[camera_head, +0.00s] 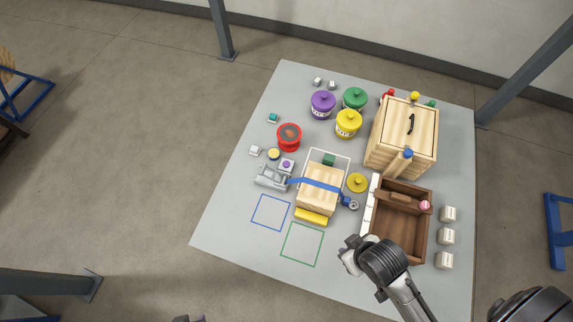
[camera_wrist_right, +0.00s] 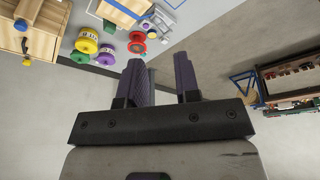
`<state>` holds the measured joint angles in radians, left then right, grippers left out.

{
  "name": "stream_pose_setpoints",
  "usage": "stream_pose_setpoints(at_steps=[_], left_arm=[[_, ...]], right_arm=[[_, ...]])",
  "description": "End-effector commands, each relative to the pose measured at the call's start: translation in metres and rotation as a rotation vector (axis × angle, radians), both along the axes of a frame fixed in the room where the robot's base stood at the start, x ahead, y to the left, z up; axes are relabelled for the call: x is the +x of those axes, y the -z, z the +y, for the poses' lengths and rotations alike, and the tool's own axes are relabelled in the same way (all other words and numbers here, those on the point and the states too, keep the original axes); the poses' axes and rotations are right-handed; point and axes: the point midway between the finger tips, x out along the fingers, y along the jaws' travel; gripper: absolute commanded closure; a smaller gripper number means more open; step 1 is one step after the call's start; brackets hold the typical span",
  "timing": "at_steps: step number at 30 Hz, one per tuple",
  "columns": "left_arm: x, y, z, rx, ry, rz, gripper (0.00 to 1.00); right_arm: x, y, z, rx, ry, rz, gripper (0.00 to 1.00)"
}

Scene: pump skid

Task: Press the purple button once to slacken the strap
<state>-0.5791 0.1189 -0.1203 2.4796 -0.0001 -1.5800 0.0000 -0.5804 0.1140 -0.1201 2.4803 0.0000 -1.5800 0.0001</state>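The purple button (camera_head: 286,165) is a small purple cap on a white box, lying on the grey mat left of a wooden crate (camera_head: 315,200). A blue strap (camera_head: 322,186) runs across the crate top from a grey metal tensioner (camera_head: 271,178) just below the button.
A yellow button (camera_head: 273,154) and a red can (camera_head: 289,134) stand close to the purple button. Blue (camera_head: 270,212) and green (camera_head: 302,244) outlines lie on bare mat in front.

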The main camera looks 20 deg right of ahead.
Motion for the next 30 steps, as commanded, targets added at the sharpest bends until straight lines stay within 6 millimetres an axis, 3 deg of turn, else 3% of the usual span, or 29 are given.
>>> stream_pose_setpoints(at_steps=[9,30], left_arm=[[-0.0002,0.0001,0.0004,0.001,0.001,0.001,0.57],[-0.0004,0.0002,0.0008,0.003,0.001,0.001,0.57]], right_arm=[[-0.0002,0.0001,-0.0006,-0.003,-0.002,0.001,1.00],[-0.0003,0.0003,-0.0021,-0.007,-0.005,0.001,1.00]])
